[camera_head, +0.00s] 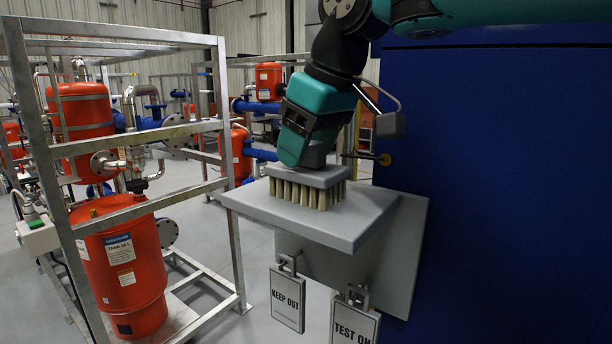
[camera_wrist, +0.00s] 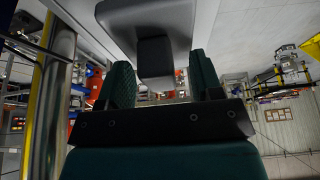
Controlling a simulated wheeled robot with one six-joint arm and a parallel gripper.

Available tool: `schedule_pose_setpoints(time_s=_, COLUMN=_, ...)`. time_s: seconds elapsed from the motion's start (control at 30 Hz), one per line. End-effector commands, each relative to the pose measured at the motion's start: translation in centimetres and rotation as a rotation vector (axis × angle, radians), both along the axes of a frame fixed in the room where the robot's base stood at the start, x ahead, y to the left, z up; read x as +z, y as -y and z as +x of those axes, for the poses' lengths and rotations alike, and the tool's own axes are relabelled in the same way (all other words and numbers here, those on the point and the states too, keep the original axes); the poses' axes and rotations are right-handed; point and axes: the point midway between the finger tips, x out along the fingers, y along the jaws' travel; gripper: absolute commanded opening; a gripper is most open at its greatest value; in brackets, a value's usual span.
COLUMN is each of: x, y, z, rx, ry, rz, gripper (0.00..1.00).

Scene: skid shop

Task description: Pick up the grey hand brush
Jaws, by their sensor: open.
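The grey hand brush (camera_head: 325,177) lies bristles down on a small grey shelf (camera_head: 290,219). It has a flat grey back and pale tan bristles. My gripper (camera_head: 297,161) is directly over the brush's back, tilted and very close to it. I cannot tell whether it touches. In the wrist view my gripper (camera_wrist: 160,77) shows two dark green fingers spread apart. A dark block on a grey piece shows between and beyond them. I cannot tell for sure that it is the brush.
A large blue panel (camera_head: 510,190) stands close on the right. A metal frame with red tanks (camera_head: 121,262) stands at left.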

Motion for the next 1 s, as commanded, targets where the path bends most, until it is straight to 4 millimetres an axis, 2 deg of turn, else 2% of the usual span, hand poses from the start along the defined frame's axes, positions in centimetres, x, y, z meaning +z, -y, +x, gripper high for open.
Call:
schedule_pose_setpoints(time_s=0.1, x=0.0, y=0.0, z=0.0, rx=0.0, ry=0.0, rz=0.0, gripper=0.57)
schedule_pose_setpoints(time_s=0.33, x=0.0, y=0.0, z=0.0, rx=0.0, ry=0.0, rz=0.0, gripper=0.04)
schedule_pose_setpoints(time_s=0.67, x=0.6, y=0.0, z=0.0, rx=-0.001, ry=0.001, rz=0.002, gripper=0.04)
schedule_pose_setpoints(time_s=0.77, x=2.1, y=0.0, z=0.1, rx=-0.001, ry=0.003, rz=0.003, gripper=0.04)
schedule_pose_setpoints(time_s=1.0, x=7.8, y=0.1, z=0.1, rx=-0.001, ry=0.003, rz=0.0, gripper=0.04)
